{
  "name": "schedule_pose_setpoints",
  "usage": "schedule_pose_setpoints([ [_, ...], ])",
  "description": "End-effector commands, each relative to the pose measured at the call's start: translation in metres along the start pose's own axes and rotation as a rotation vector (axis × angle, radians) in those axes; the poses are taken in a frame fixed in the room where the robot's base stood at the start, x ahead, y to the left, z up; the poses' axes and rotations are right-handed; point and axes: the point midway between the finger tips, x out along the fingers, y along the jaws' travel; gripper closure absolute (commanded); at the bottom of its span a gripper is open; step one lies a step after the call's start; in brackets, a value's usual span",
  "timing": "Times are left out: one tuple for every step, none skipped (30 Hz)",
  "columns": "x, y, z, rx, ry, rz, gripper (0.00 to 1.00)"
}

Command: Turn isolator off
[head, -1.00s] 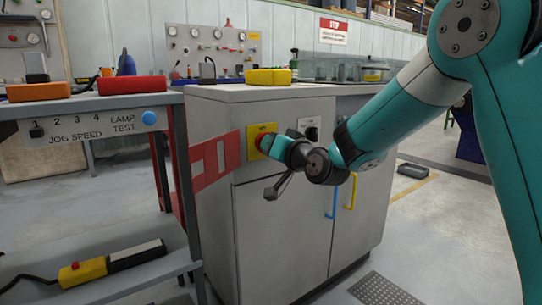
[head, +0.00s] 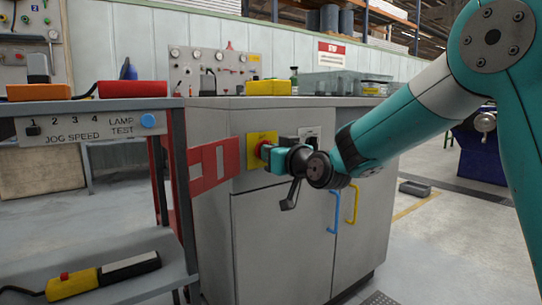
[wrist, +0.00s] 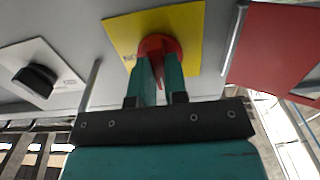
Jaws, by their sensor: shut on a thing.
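The isolator is a red rotary knob (wrist: 158,44) on a yellow plate (wrist: 120,32), fixed to the upper front of the grey cabinet. In the head view the yellow plate (head: 255,138) shows beside my gripper (head: 268,152), which reaches in from the right and partly hides the red knob. In the wrist view my gripper (wrist: 160,80) has its two teal fingers on either side of the knob's red grip, shut on it. The grip lies between the fingers and points roughly toward the palm. Its markings are mostly hidden.
A black knob on a white plate (wrist: 28,85) sits beside the isolator. A red slotted bracket (head: 213,163) projects on its other side. A desk with a jog-speed panel (head: 85,128) stands left. Blue (head: 334,211) and yellow (head: 352,203) door handles are below.

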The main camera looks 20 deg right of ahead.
Motion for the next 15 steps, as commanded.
schedule_pose_setpoints([
  [-0.0003,0.0007,0.0012,-0.001,-0.004,0.002,1.0],
  [-0.0003,0.0008,0.0012,-0.001,-0.004,0.002,1.0],
  [-0.0003,0.0008,0.0012,-0.001,-0.004,0.002,1.0],
  [-0.0003,0.0008,0.0012,-0.001,-0.004,0.002,1.0],
  [-0.0003,0.0008,0.0012,-0.001,-0.004,0.002,1.0],
  [-0.0003,0.0008,0.0012,0.0,-0.004,0.002,1.0],
  [-0.0003,0.0008,0.0012,0.0,-0.004,0.002,1.0],
  [-0.0003,0.0009,0.0012,0.0,-0.004,0.002,1.0],
  [-0.0003,0.0008,0.0012,0.0,-0.004,0.002,0.82],
  [-0.0003,0.0009,0.0012,0.0,-0.003,0.002,0.75],
  [-0.0003,0.0008,0.0011,0.0,-0.003,0.002,0.68],
  [-0.0002,0.0007,0.001,0.0,-0.003,0.001,0.61],
  [-0.0002,0.0005,0.0009,0.0,-0.003,0.001,0.61],
  [-0.0001,0.0004,0.0008,0.0,-0.002,0.001,0.61],
  [0.0,0.0002,0.0007,0.001,-0.002,0.001,0.61],
])
